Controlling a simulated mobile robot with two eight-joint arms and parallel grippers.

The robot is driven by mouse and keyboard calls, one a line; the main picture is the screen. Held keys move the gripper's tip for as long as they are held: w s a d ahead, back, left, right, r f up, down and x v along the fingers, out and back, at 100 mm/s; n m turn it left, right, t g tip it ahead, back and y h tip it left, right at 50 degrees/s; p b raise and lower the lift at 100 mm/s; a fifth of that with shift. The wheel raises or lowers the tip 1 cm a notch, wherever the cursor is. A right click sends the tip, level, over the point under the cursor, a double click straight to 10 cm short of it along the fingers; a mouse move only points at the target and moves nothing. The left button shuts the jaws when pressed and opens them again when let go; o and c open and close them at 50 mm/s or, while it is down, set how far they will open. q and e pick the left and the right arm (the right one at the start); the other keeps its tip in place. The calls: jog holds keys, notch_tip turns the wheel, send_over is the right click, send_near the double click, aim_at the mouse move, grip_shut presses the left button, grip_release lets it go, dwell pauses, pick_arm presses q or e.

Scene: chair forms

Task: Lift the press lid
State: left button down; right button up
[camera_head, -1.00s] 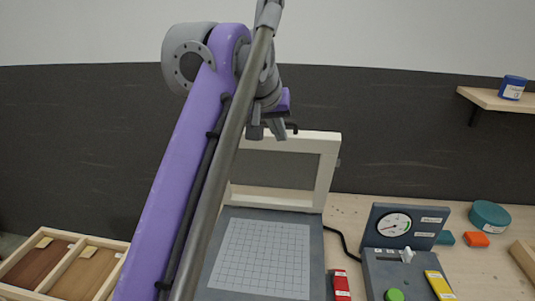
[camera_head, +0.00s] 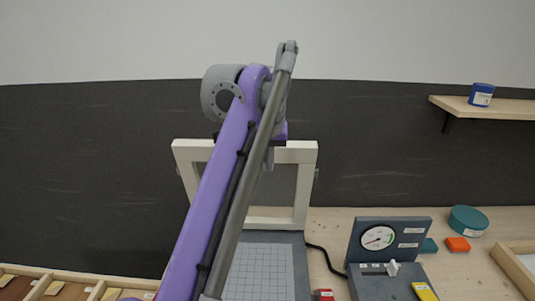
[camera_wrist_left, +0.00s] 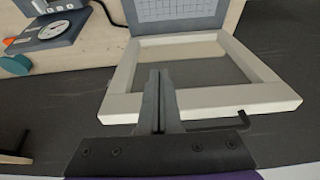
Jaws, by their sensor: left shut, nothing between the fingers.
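The press lid, a pale wooden frame around a dark opening (camera_head: 309,185), stands raised at the back edge of the press. The grey press bed with its gridded plate (camera_head: 258,272) lies uncovered in front of it. My left gripper (camera_head: 268,165) is at the lid's top bar, partly hidden by my purple arm. In the left wrist view the lid (camera_wrist_left: 125,105) shows beyond the shut, empty fingers (camera_wrist_left: 158,75), which overlap its top bar. Whether the fingers touch the lid is unclear. My right gripper is out of view.
A gauge box (camera_head: 390,240) with a switch panel stands right of the press, a black cable between them. Beyond it are a teal round tin (camera_head: 467,220) and an orange block (camera_head: 457,245). A wooden divided tray (camera_head: 85,283) is at the lower left.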

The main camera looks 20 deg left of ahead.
pick_arm(q)
jog(key=f, duration=0.1)
jog(key=s+f+b, duration=0.1)
jog(key=f, duration=0.1)
jog(key=s+f, duration=0.1)
jog(key=shift+s+d+f, duration=0.25)
jog(key=shift+f, duration=0.1)
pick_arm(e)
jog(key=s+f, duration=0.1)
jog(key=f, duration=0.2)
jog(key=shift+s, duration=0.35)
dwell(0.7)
